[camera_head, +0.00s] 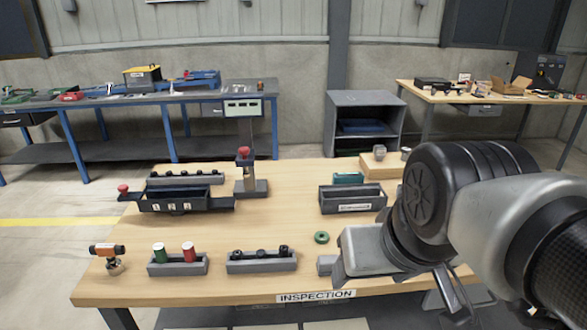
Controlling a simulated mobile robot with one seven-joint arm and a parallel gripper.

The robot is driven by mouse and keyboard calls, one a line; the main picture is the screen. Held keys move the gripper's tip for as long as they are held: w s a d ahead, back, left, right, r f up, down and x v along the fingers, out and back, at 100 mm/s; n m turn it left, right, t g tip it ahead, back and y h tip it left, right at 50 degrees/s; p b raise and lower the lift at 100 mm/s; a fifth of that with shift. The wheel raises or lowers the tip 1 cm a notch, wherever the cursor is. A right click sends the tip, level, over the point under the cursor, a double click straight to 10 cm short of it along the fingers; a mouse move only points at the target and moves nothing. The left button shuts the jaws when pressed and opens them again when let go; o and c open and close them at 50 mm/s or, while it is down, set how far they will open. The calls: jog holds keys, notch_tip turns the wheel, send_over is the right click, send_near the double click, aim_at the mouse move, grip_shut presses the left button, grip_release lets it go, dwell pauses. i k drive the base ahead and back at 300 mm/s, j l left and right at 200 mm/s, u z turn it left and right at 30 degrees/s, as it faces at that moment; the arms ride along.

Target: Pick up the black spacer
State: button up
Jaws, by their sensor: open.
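A grey block tray (261,266) stands at the front of the wooden table and holds several small black round parts (261,253). A longer grey rack (185,180) at the back left also holds dark round parts. I cannot tell from this view which of these is the black spacer. My arm comes in from the right and covers the table's right side. My gripper (449,292) seems to hang low near the table's front right edge, partly hidden by my arm. Its jaws are open, apart from the black parts, and nothing shows between them.
A grey tray (178,269) holds a green and a red cylinder. A green ring (321,238) lies loose beside my arm. A dark labelled bin (352,206), a red-topped press (250,186) and a black box fixture (175,205) stand behind. The table's middle is clear.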

aim_at(284, 251)
jog(key=u, duration=0.4)
jog(key=k+j+z, duration=0.1)
jog(key=j+z, duration=0.15)
jog(key=k+j+z, duration=0.2)
jog(key=j, duration=0.15)
jog(key=i+l+z, duration=0.1)
jog(key=z, duration=0.85)
jog(key=u, duration=1.1)
jog(key=i+j+z, duration=0.2)
jog(key=i, duration=0.55)
jog(key=l, duration=0.1)
